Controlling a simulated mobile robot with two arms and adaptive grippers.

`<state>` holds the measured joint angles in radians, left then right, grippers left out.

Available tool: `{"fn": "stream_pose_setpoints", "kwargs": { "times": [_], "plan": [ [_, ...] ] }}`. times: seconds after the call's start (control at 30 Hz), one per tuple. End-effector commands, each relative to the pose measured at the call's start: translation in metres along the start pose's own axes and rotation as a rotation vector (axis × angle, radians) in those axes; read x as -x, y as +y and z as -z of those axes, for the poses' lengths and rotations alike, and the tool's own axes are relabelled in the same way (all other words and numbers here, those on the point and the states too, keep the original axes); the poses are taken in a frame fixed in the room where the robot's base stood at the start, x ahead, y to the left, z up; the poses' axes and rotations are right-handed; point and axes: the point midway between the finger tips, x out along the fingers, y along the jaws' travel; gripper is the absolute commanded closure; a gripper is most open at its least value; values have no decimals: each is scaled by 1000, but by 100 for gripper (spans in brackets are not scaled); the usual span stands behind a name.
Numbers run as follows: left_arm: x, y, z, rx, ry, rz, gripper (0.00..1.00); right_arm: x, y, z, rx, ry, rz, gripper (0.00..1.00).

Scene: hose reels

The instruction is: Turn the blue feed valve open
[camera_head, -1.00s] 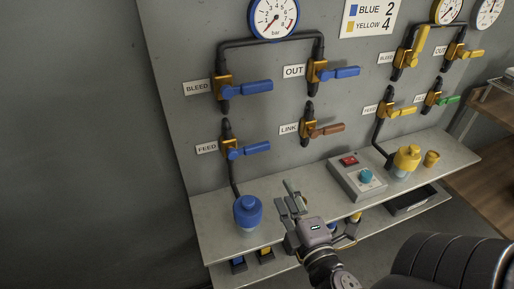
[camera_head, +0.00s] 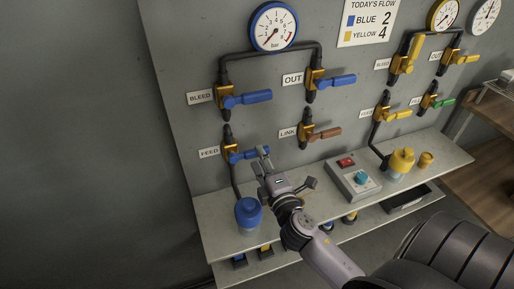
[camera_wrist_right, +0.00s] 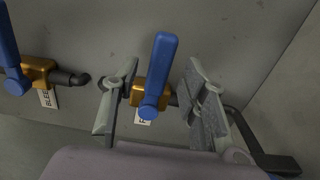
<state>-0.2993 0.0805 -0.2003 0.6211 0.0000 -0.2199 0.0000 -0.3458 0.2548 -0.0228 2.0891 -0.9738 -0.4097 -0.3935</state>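The blue feed valve (camera_head: 229,152) has a brass body and a blue lever, which points right, roughly level, in the head view. My right gripper (camera_head: 284,170) is at the lever's free end, in front of the panel. In the right wrist view, the blue lever (camera_wrist_right: 160,75) lies between the two spread fingers of the right gripper (camera_wrist_right: 163,66), with gaps on both sides. The gripper is open and I see no grip on the lever. The FEED label (camera_head: 209,153) is left of the valve. My left gripper is not in view.
The blue bleed valve (camera_head: 246,98) is above, the blue out valve (camera_head: 334,81) upper right, and the brown link valve (camera_head: 322,134) to the right. Below are a blue-capped container (camera_head: 248,214) and a control box (camera_head: 352,178) on the shelf (camera_head: 217,240).

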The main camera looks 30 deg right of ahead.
Motion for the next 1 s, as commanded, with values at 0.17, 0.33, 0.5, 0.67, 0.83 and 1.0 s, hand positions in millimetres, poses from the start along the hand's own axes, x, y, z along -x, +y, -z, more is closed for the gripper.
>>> {"fn": "stream_pose_setpoints", "kwargs": {
  "times": [0.17, 0.33, 0.5, 0.67, 0.83, 1.0],
  "plan": [
    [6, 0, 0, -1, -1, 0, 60, -25, 1, 0, -1, 0, -1, 60],
    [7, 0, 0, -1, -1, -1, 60, -34, 0, 0, -1, 0, 0, 60],
    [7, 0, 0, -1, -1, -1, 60, -35, 0, 0, -1, 0, 1, 60],
    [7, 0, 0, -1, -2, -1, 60, -35, 0, 0, -1, 0, 0, 63],
    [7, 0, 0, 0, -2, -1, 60, -35, 0, 0, -1, 0, 0, 75],
    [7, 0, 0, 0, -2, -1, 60, -35, 0, 0, -1, 0, 0, 86]
  ]
}}
